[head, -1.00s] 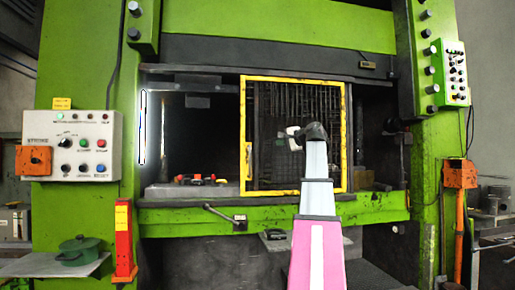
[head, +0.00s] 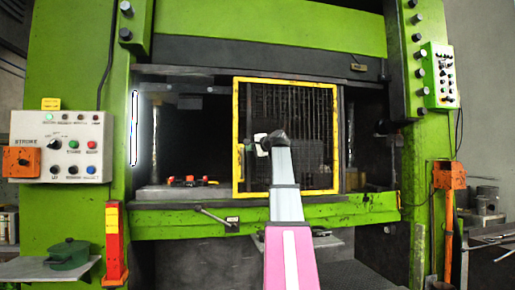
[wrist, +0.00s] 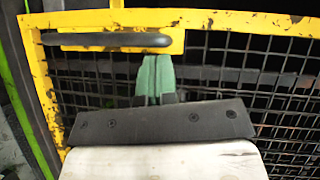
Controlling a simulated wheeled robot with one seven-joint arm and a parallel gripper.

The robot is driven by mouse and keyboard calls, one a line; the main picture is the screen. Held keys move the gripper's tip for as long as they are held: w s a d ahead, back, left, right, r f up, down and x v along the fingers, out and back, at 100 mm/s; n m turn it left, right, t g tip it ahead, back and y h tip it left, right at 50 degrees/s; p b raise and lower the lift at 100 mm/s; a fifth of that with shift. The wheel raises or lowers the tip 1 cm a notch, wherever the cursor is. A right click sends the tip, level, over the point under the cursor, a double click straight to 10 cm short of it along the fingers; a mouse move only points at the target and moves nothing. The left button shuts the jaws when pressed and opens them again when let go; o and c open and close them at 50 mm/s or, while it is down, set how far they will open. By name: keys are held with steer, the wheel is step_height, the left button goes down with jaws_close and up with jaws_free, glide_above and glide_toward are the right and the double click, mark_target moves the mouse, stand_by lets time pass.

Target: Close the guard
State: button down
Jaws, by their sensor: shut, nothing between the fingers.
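The guard (head: 287,82) is a yellow-framed panel of dark mesh across the right part of the press opening; the opening to its left is uncovered. Its handle (head: 240,160) is on the left upright of the frame. In the wrist view the handle (wrist: 107,40) is a dark grey bar on a yellow plate. My gripper (head: 255,141) is in front of the mesh, just right of the left upright. In the wrist view its green fingers (wrist: 155,75) are shut and empty, with their tips beside the handle's end; I cannot tell whether they touch.
A control box (head: 62,146) stands left and another (head: 440,75) right on the green press. Red and black parts (head: 190,181) lie in the uncovered opening. A lever (head: 216,217) sticks out below it. A green pot (head: 70,253) stands on a shelf at lower left.

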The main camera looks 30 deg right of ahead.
steer(key=shift+w+a+f, duration=0.1)
steer(key=shift+w+a, duration=0.05)
steer(key=shift+a, duration=0.15)
steer(key=w+a, duration=0.3)
steer(key=a, duration=1.2)
steer(key=w+a, duration=0.4)
steer(key=a, duration=1.2)
steer(key=w+a, duration=0.4)
steer(key=a, duration=1.2)
steer(key=shift+w, duration=0.2)
steer(key=shift+a, duration=0.15)
steer(key=w+d+v, duration=0.1)
steer(key=d+v, duration=0.1)
steer(key=v, duration=1.1)
steer(key=shift+d, duration=0.4)
